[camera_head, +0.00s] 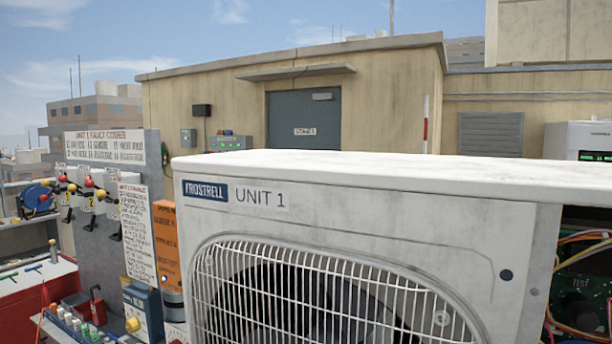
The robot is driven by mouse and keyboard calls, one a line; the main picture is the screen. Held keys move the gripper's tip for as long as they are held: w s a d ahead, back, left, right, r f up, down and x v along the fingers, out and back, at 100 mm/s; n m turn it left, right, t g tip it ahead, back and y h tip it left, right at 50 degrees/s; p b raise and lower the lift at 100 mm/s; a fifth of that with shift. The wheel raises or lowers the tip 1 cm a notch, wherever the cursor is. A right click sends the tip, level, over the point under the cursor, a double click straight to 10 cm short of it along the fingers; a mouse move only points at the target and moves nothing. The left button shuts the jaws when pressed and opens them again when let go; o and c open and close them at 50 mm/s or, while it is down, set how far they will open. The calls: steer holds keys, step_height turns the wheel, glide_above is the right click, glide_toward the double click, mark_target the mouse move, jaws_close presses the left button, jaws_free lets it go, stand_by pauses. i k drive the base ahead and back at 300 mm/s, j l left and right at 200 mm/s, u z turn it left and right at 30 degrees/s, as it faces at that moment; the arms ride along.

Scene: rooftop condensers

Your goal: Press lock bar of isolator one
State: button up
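Several grey isolator boxes with red and yellow knobs and black handles hang in a row on a grey panel (92,255) at the left. The leftmost isolator (70,196) is partly hidden by its knobs and handle. The middle isolator (91,203) appears to bear a 2. A further isolator (113,212) is on the right of the row. The numbers on the other boxes are too small to read surely, and I cannot make out a lock bar. My gripper is not in view.
A large white condenser marked UNIT 1 (330,215) fills the middle and right foreground. An orange placard (167,240) and a blue meter (145,310) are beside it. A red tool chest (30,300) is at lower left. Open wiring (583,285) shows at far right.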

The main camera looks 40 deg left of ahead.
mark_target(45, 182)
steer(key=u, duration=2.75)
steer(key=i+j+u, duration=0.25)
steer(key=i, duration=0.2)
steer(key=i+u, duration=0.25)
steer(key=i, duration=0.25)
steer(key=i+u, duration=0.15)
steer(key=i, duration=1.05)
steer(key=i+j+z, duration=0.1)
steer(key=i, duration=1.1)
steer(key=i+j+z, duration=0.15)
steer(key=i+z, duration=0.3)
steer(key=i+j+z, duration=0.4)
steer(key=i, duration=0.15)
steer(key=i+j+z, duration=0.45)
steer(key=l, duration=0.1)
